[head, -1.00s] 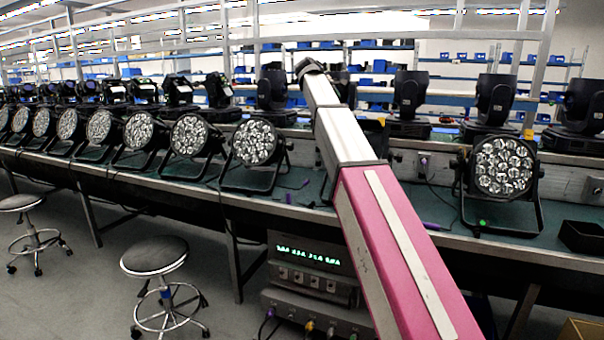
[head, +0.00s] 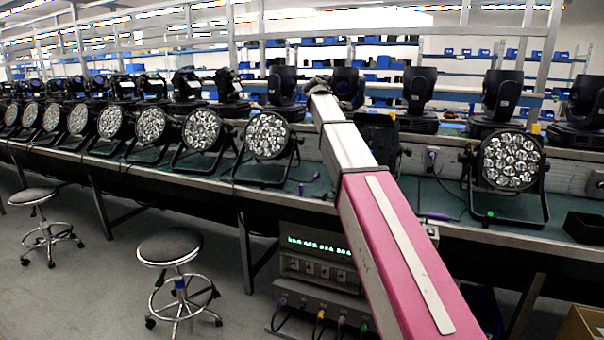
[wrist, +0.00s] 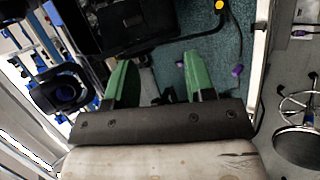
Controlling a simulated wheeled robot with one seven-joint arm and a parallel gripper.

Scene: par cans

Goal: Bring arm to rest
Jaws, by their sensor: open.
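My arm reaches from the bottom right of the head view up over the workbench (head: 440,238). My gripper shows in the wrist view (wrist: 158,80) with its two green fingers apart and nothing between them. Beyond the fingers are the green bench top (wrist: 215,55) and the dark body of a par can (wrist: 125,22). In the head view the fingers are hidden behind the arm's far end. One par can (head: 268,136) stands left of my arm and another (head: 510,162) stands right of it.
More par cans (head: 150,125) line the bench to the left. Moving-head lights (head: 420,90) stand along the back. A power unit (head: 315,258) sits below the bench. Two stools (head: 170,247) stand on the floor at left. A black tray (head: 585,228) lies at the right end.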

